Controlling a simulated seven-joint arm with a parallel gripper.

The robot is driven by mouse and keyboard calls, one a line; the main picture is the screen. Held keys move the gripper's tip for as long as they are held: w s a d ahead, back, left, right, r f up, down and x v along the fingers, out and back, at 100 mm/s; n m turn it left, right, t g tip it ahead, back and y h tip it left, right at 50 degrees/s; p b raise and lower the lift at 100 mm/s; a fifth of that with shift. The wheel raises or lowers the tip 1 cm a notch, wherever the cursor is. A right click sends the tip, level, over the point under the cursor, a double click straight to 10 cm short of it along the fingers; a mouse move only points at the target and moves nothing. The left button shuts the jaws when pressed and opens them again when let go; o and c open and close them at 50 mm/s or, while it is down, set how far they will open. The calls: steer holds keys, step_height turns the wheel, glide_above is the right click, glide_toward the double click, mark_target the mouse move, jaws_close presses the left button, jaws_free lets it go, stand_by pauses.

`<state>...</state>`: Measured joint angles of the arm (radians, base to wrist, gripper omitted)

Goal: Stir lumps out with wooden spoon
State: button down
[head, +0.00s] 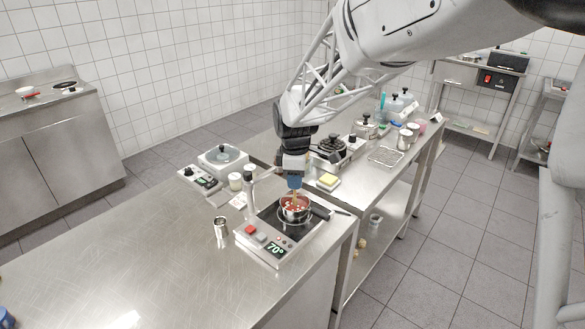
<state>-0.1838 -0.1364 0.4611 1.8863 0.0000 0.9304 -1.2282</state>
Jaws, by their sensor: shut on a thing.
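A small pot (295,214) with a dark handle sits on a hot plate (266,247) whose display reads 70°. The pot holds reddish contents with pale lumps. My gripper (294,182) is directly above the pot, pointing down. It is shut on a wooden spoon (294,197), of which only a short brownish length shows below the fingers. The spoon's lower end goes down into the pot and is hidden by the contents.
A metal shaker (221,230) stands left of the hot plate. A lidded appliance (223,158), a small jar (235,181) and a yellow sponge (328,180) are behind. The steel counter (130,260) is clear at front left.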

steer(key=shift+f, duration=0.8)
steer(key=shift+w+a, duration=0.1)
